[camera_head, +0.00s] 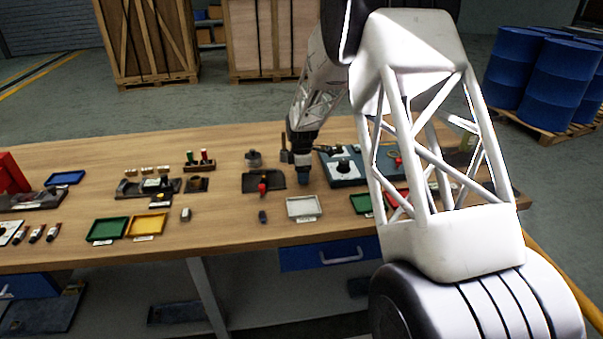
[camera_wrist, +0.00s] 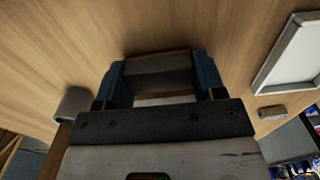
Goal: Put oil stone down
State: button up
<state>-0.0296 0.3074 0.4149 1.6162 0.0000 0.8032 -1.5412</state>
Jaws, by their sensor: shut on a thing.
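My gripper (camera_head: 303,178) is low over the middle of the wooden workbench, just behind the white tray (camera_head: 303,206). In the wrist view its blue fingers (camera_wrist: 162,78) are shut on a grey-brown block, which I take for the oil stone (camera_wrist: 162,64). A dark shadow lies on the wood around the block. I cannot tell whether it touches the bench. The stone is not clearly visible in the head view. The white tray also shows at the right of the wrist view (camera_wrist: 292,48), apart from the block.
A dark tray with a red item (camera_head: 264,182) lies left of my gripper, and a dark blue-grey board (camera_head: 345,170) lies to its right. Green (camera_head: 107,229) and yellow (camera_head: 147,225) trays stand further left. Bare wood (camera_head: 230,225) lies left of the white tray.

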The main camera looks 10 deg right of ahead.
jog(key=shift+f, duration=0.65)
jog(key=o, duration=1.1)
jog(key=shift+f, duration=0.15)
jog(key=shift+o, duration=0.2)
jog(key=shift+s+f, duration=0.1)
jog(key=shift+s, duration=0.05)
jog(key=shift+s+f, duration=0.15)
jog(key=shift+c, duration=0.4)
jog(key=shift+o, duration=0.4)
jog(key=shift+w+d+r, duration=0.1)
jog(key=shift+w+r, duration=0.05)
jog(key=shift+r, duration=1.45)
jog(key=shift+w+d+r, duration=0.1)
jog(key=shift+r, duration=1.45)
jog(key=shift+w+d+r, duration=0.1)
jog(key=shift+w+r, duration=0.05)
jog(key=shift+r, duration=1.45)
